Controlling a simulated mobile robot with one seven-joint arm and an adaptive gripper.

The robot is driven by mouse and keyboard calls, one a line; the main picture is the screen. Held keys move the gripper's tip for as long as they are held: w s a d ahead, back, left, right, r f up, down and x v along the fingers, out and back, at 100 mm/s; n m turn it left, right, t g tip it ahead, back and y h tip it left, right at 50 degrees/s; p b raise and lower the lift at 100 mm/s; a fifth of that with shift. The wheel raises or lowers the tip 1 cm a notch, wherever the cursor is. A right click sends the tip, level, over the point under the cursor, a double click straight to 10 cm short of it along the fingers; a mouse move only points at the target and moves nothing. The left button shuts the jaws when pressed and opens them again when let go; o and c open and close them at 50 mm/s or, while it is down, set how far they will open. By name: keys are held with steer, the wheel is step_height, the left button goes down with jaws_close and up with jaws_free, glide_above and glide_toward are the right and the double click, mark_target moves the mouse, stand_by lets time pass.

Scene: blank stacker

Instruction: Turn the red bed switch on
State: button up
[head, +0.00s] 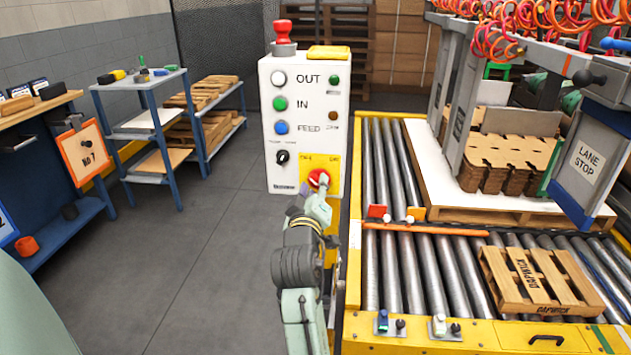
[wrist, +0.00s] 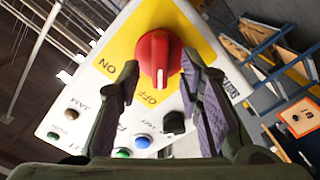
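The red bed switch (head: 318,177) is a rotary knob on the yellow plate at the bottom of the white control panel (head: 272,160). In the wrist view the knob (wrist: 155,55) is large, and its white mark points toward the OFF label (wrist: 150,96). The ON label (wrist: 105,66) is off to the knob's left. My gripper (wrist: 163,68) is open, with one finger on each side of the knob. Small gaps seem to show; I cannot tell whether either finger touches it. In the head view my gripper (head: 319,192) is right at the knob and partly covers the plate.
The panel also carries OUT, IN and FEED buttons (head: 280,104), a black selector (head: 282,157) and a red mushroom button (head: 282,33) on top. A roller conveyor (head: 400,265) with a small pallet (head: 535,281) lies to the right. The floor (head: 190,235) at left is clear.

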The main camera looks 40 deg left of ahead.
steer(key=shift+w+a, duration=0.4)
steer(key=shift+w, duration=0.2)
steer(key=shift+c, duration=0.5)
jaws_close()
